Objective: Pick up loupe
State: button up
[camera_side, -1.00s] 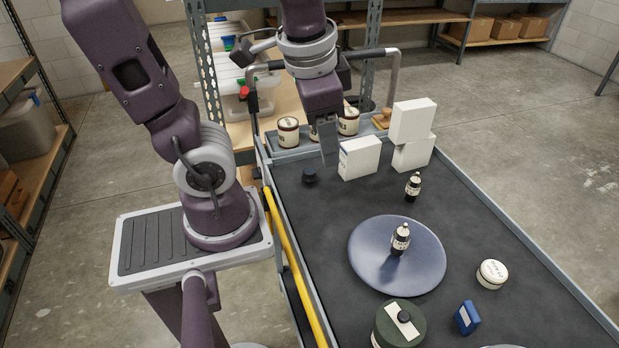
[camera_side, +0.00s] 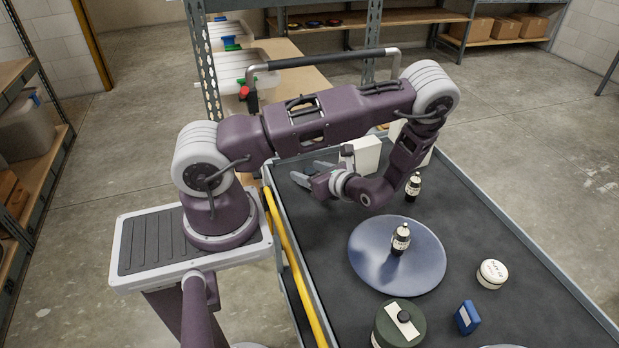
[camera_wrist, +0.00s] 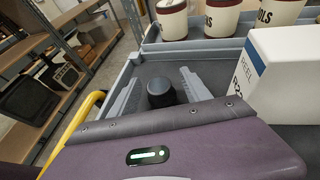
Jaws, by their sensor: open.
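The loupe, a small black cylinder (camera_wrist: 160,94), stands on the dark cart top in the wrist view. My gripper (camera_wrist: 160,77) is open, with one grey finger on either side of the loupe and a visible gap to each. In the side view my gripper (camera_side: 305,173) is low over the far left corner of the cart, its fingers pointing left. The loupe cannot be made out there among the fingers.
A white reel box (camera_side: 366,155) stands close to the right of my gripper; it also shows in the wrist view (camera_wrist: 285,75). Labelled tins (camera_wrist: 222,17) line the cart's back edge. A dark bottle (camera_side: 413,187) and a blue round plate (camera_side: 370,275) are nearer.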

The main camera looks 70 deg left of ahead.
jog(key=x, duration=0.3)
jog(key=shift+s+f, duration=0.1)
jog(key=shift+f, duration=0.15)
grip_shut()
